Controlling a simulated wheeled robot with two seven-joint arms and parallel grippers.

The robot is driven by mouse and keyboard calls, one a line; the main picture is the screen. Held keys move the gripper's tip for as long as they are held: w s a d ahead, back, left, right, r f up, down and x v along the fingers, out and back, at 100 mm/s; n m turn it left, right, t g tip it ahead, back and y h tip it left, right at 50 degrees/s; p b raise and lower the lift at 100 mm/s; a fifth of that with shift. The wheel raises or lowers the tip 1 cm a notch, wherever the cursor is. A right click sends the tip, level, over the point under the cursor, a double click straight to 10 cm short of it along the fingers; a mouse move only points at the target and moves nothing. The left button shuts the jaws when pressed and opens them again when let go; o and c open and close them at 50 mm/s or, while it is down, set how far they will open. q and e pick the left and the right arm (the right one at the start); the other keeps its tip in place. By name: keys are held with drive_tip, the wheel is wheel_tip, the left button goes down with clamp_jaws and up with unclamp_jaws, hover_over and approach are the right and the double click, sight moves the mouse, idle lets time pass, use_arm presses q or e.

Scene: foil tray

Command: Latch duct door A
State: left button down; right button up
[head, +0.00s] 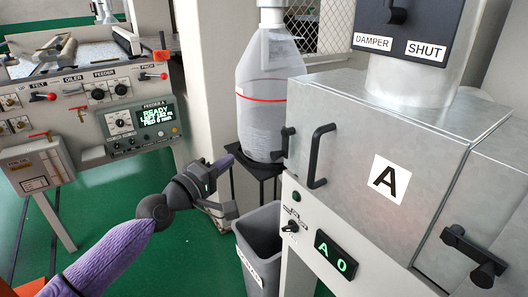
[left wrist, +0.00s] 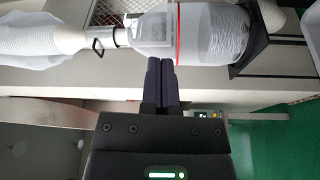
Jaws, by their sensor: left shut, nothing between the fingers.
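Duct door A is the grey metal panel (head: 350,190) marked with a black "A" (head: 388,180) at the right of the head view. It looks flush with its box, but I cannot tell if it is fully seated. A black bar handle (head: 318,156) is on its left part. A black knob-like latch part (head: 283,145) sits at its left edge. Another black turn handle (head: 473,257) is at lower right. My left gripper (head: 225,162) is shut and empty, left of the door and apart from it. Its closed fingers show in the left wrist view (left wrist: 161,82). My right gripper is out of view.
A clear bag with a red band (head: 262,100) hangs left of the door over a black stand (head: 255,170). A grey bin (head: 262,238) stands below. A panel (head: 336,256) reads "A 0". A feeder machine (head: 140,120) is at left. Green floor between is free.

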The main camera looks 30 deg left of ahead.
sight(283, 144)
use_arm(q)
drive_tip(key=w+b, duration=0.2)
drive_tip(key=w, duration=0.8)
drive_tip(key=shift+s+d+f+p, duration=0.1)
drive_tip(key=shift+s+d+p, duration=0.2)
drive_tip(key=shift+d+p, duration=0.4)
drive_tip(key=shift+s+d+r+p, duration=0.1)
drive_tip(key=shift+s+d+p, duration=0.25)
drive_tip(key=shift+d+p, duration=0.35)
drive_tip(key=shift+s+d+f+p, duration=0.1)
drive_tip(key=shift+s+d+p, duration=0.2)
drive_tip(key=shift+d+p, duration=0.4)
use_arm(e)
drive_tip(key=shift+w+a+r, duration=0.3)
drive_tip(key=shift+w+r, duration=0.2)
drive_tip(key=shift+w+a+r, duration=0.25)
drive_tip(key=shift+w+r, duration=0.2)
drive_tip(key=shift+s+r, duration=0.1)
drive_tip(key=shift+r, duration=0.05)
